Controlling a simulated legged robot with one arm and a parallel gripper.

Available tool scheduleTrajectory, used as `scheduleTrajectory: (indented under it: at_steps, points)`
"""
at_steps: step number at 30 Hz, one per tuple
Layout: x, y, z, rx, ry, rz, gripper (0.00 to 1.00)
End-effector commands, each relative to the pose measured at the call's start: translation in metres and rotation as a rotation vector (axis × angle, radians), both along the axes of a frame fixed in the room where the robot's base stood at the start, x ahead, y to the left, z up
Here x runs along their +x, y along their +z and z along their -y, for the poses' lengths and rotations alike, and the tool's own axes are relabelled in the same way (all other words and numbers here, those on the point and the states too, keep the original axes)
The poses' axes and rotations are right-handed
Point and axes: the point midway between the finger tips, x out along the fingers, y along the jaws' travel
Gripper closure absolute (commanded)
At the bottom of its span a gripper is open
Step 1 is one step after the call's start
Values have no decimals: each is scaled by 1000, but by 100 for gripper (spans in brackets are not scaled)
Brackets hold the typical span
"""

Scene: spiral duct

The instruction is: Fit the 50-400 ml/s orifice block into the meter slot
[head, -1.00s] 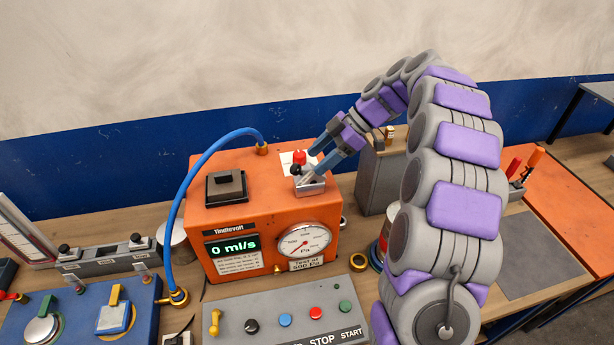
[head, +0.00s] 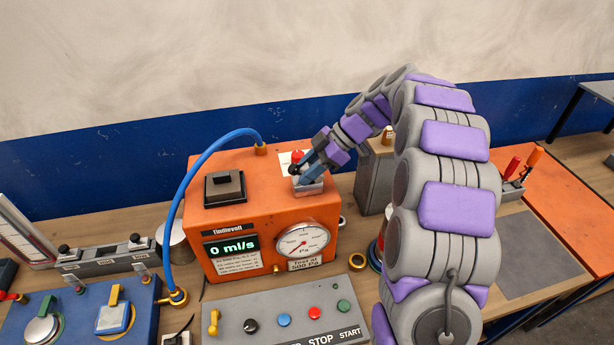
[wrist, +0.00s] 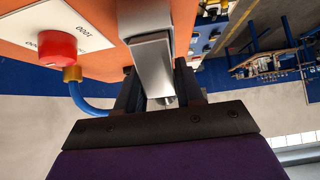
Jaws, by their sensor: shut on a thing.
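The orange meter (head: 262,213) stands on the bench, its display reading 0 ml/s. At its top right is a silver fitting (head: 311,188), with a black knob (head: 294,170) beside my fingers. My gripper (head: 307,173) is at this fitting, pointing down and left. In the wrist view my gripper (wrist: 157,88) is shut on a silver bar-like part (wrist: 153,65) at the fitting. I cannot tell whether this is the orifice block or a lever of the slot. The slot opening and any 50-400 marking are hidden or unreadable.
A red cap (head: 298,156) on a white label stands close behind the fitting; it also shows in the wrist view (wrist: 57,45). A blue hose (head: 183,215) arches left. A grey rack (head: 105,259) with black knobs stands left. The control panel (head: 285,320) is in front.

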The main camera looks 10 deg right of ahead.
Motion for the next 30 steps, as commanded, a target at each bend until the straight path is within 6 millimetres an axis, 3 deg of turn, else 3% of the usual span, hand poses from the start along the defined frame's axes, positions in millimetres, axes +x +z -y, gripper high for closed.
scheduleTrajectory:
  at_steps: [9, 22, 30]
  points:
    - [0, 0, 0, -1, 0, 0, 100]
    - [0, 7, 0, -1, 1, 3, 100]
    - [1, 44, -1, -1, 1, 7, 100]
